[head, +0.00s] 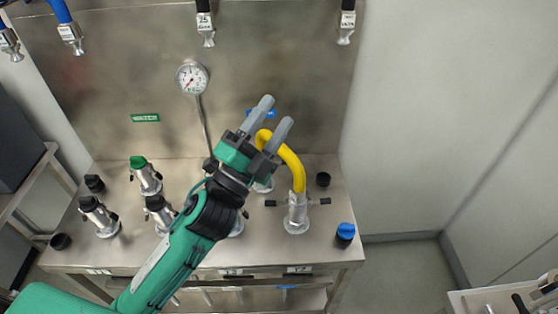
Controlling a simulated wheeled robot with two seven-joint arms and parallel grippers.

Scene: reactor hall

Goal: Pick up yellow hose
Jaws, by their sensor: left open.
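The yellow hose (292,163) is a short bent tube that arches over the right part of the steel bench. Its right end goes down into a metal coupling (297,213) with dark side levers. Its other end runs down behind my gripper, where a metal fitting partly shows. My left gripper (274,115) is open, with two grey fingers pointing up and right. In the picture it overlaps the hose's left part; I cannot tell whether it touches it. My right gripper is not in view.
A pressure gauge (192,78) stands behind my arm. Hose ends hang along the top. Pale wall and floor lie to the right.

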